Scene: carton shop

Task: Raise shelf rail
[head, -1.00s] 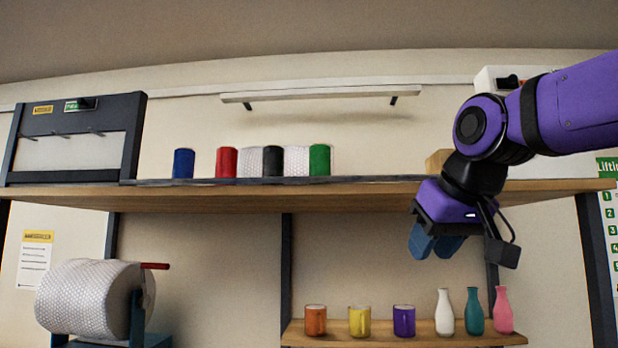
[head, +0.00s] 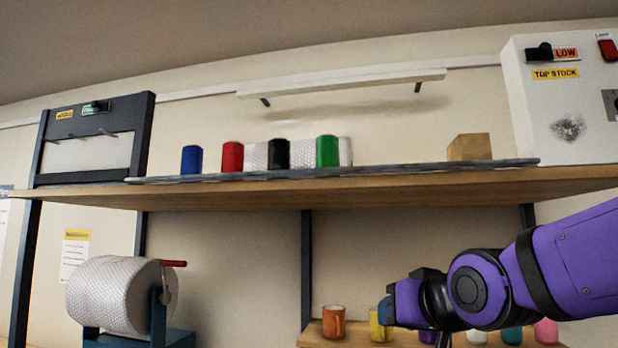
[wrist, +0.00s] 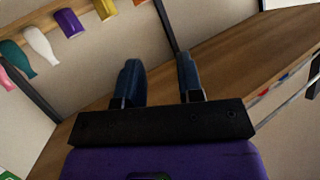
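The shelf rail (head: 350,173) is a thin grey strip running low along the front edge of the upper wooden shelf (head: 380,193), in front of the mugs. A pale bar along the shelf edge in the wrist view (wrist: 290,103) appears to be the same rail. My gripper (head: 384,311) is below the upper shelf, in front of the lower shelf, pointing left and apart from the rail. In the wrist view my gripper (wrist: 160,80) has its two blue fingers well apart with nothing between them. A white box with a black lever marked LOW (head: 540,53) and a TOP STOCK label stands at right.
Blue, red, black and green mugs (head: 327,151), white bubble-wrapped rolls and a wooden block (head: 469,147) stand on the upper shelf. The lower shelf (head: 312,338) holds mugs and vases, partly hidden by my arm. A bubble-wrap roll (head: 115,294) is at lower left.

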